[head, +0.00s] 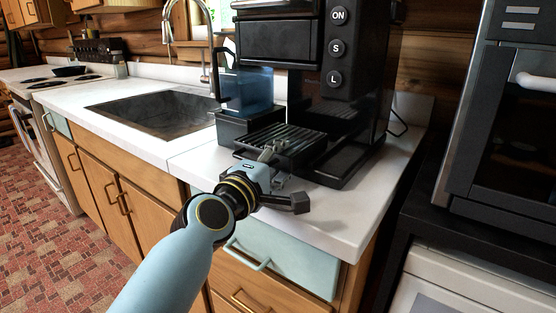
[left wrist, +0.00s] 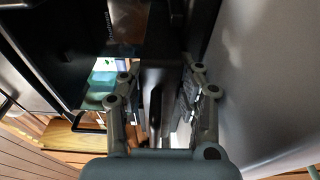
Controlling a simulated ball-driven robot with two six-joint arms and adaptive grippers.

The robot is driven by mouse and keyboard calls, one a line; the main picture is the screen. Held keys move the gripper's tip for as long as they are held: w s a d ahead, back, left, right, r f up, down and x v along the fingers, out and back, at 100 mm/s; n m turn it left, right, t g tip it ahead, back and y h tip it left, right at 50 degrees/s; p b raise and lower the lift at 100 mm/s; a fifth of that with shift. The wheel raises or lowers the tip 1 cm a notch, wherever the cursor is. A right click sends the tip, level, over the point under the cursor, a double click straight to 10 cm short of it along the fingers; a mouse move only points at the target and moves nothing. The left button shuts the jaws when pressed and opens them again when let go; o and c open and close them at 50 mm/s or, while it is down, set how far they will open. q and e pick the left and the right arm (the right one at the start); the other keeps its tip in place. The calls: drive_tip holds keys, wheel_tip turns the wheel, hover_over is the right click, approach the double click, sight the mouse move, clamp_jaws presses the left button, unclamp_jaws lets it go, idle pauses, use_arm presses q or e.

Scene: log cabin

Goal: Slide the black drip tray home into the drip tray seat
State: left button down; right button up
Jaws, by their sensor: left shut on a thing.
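The black drip tray (head: 285,139) has a ribbed grate on top and sits at the front of the black coffee machine (head: 275,42), low over the counter. My left gripper (head: 272,158) is shut on the tray's near edge. In the left wrist view the fingers (left wrist: 158,88) stand on both sides of a dark part of the tray (left wrist: 153,98). The drip tray seat is mostly hidden by the tray and the machine's base; I cannot tell how deep the tray sits in it. My right gripper is not in view.
The white counter (head: 340,215) has free room in front of the machine. A sink (head: 150,112) lies to the left. A blue water tank (head: 250,90) stands at the machine's left. A dark oven (head: 510,120) stands at the right. A pale blue drawer (head: 290,264) is below.

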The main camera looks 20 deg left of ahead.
use_arm(q)
drive_tip(key=c, duration=0.8)
unclamp_jaws()
drive_tip(key=shift+c, duration=0.2)
